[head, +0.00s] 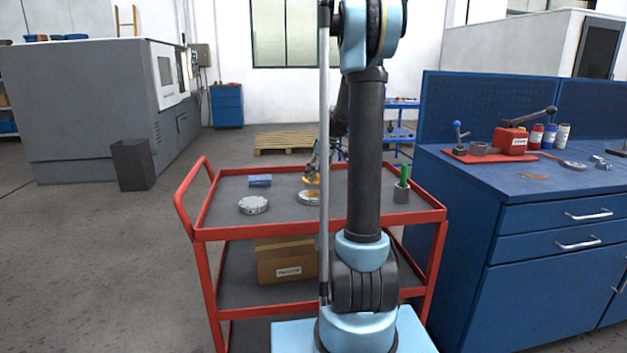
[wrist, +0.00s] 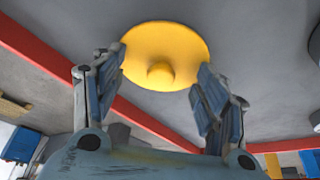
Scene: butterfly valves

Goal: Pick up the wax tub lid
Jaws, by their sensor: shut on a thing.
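The wax tub lid is a yellow disc with a small round knob; it shows in the wrist view (wrist: 165,45) between my fingers. In the head view the yellow lid (head: 312,179) is small and tilted, just above an open silver tub (head: 309,197) with yellowish contents on the red trolley. My gripper (wrist: 158,72) is shut on the lid, a finger on each side of it. In the head view my gripper (head: 314,172) is partly hidden behind my arm. The exact finger contact is hard to see.
The red trolley (head: 225,234) also bears a round silver tin (head: 253,205), a blue box (head: 260,181) and a grey cup (head: 402,194) with green items. A cardboard box (head: 285,262) is on the shelf below. A blue workbench (head: 520,185) stands close on the right.

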